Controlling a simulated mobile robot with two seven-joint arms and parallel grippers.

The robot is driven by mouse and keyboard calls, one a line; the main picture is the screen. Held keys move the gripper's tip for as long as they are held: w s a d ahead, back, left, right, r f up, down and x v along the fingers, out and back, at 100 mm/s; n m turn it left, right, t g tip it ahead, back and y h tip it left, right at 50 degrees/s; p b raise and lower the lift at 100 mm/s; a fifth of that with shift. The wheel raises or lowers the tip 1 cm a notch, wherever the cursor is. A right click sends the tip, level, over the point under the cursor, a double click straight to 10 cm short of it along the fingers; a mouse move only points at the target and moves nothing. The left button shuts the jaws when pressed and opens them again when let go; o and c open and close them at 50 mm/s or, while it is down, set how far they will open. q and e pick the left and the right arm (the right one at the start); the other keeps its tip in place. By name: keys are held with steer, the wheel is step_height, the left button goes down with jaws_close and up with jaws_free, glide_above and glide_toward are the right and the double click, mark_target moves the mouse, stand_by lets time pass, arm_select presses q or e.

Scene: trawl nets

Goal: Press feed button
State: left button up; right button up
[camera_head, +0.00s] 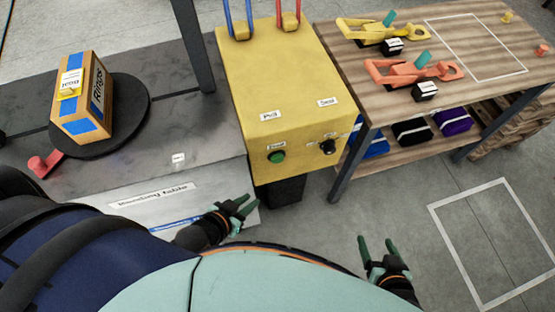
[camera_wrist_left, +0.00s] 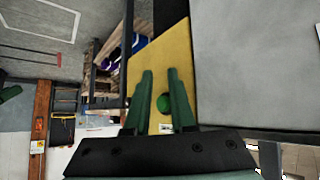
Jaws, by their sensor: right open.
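A green round button (camera_head: 277,157) sits on the front face of the yellow machine (camera_head: 300,95), under a small label too small to read surely. My left gripper (camera_head: 248,203) is in front of and below the button, apart from it, with its two green fingers apart and nothing between them. In the left wrist view the green button (camera_wrist_left: 163,103) shows between the fingers of my left gripper (camera_wrist_left: 161,72), against the yellow face. My right gripper (camera_head: 376,243) is open and empty, low and to the right over the floor.
A black knob (camera_head: 328,146) is right of the button. A grey table (camera_head: 215,138) at left bears a taped box (camera_head: 88,95) on a black disc (camera_head: 130,115). A wooden shelf table (camera_head: 370,85) with yellow and orange tools stands right. The floor at right is clear.

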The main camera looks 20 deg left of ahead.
arm_select(q)
jaws_close()
steer(key=shift+s+f, duration=0.1)
stand_by(1.2)
